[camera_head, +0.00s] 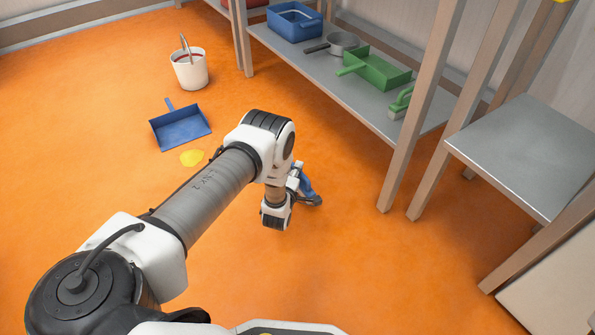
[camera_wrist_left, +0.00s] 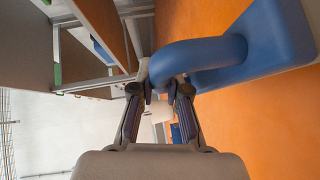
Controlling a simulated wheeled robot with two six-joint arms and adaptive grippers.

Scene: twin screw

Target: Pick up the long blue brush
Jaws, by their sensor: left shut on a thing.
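The blue brush (camera_head: 306,184) is mostly hidden behind my left wrist in the head view. In the left wrist view, its thick curved handle (camera_wrist_left: 200,55) and blue block (camera_wrist_left: 278,32) fill the upper right. My left gripper (camera_head: 314,201) is shut on the handle. Its two fingers (camera_wrist_left: 161,86) close around the handle's near end in the left wrist view. I cannot tell whether the brush touches the floor. My right gripper is not in view.
A blue dustpan (camera_head: 181,130) and a yellow puddle (camera_head: 191,158) lie on the orange floor near a white bucket (camera_head: 190,70). A grey shelf (camera_head: 330,65) holds a blue basin (camera_head: 294,20), a pan (camera_head: 341,43), a green dustpan (camera_head: 378,71) and a green brush (camera_head: 401,103).

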